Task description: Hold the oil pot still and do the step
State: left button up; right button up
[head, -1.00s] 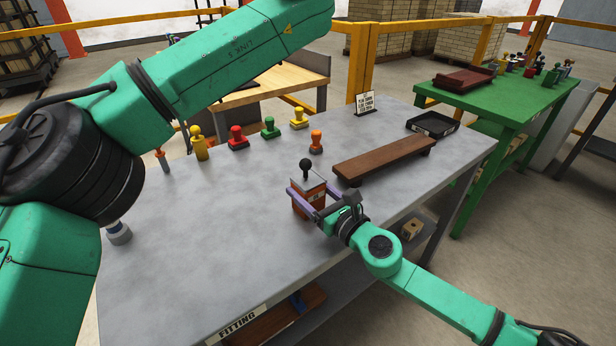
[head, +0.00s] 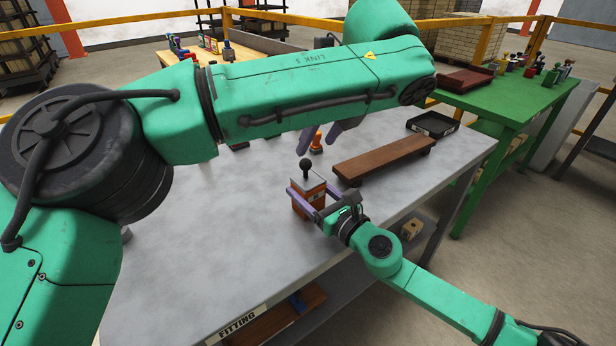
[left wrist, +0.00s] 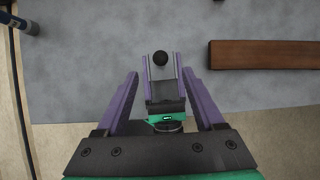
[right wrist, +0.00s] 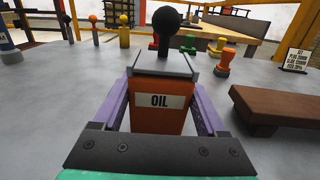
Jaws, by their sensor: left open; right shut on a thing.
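The oil pot (head: 308,203) is an orange box with a grey lid and a black ball knob (head: 305,164). It stands upright on the grey table (head: 200,245), and its OIL label (right wrist: 159,101) shows in the right wrist view. My right gripper (head: 305,198) is shut on the pot, one purple finger along each side. My left gripper (head: 316,148) is open and empty, above and behind the pot in the head view. In the left wrist view the knob (left wrist: 160,58) lies ahead between the open fingers, apart from them. The left forearm hides part of the table's back.
A brown raised board (head: 385,158) and a black tray (head: 433,125) are to the right. An orange knobbed piece (head: 316,142) stands behind the pot. The right wrist view shows a green piece (right wrist: 217,47) and a sign (right wrist: 296,60). The table's front left is clear.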

aim_at(307, 161)
pick_arm(q)
jog(key=x, duration=0.9)
jog(key=c, duration=1.1)
jog(key=shift+w+a, duration=0.7)
jog(key=shift+w, duration=0.25)
jog(key=shift+w+a, duration=0.7)
jog(key=shift+w, duration=0.25)
jog(key=o, duration=1.6)
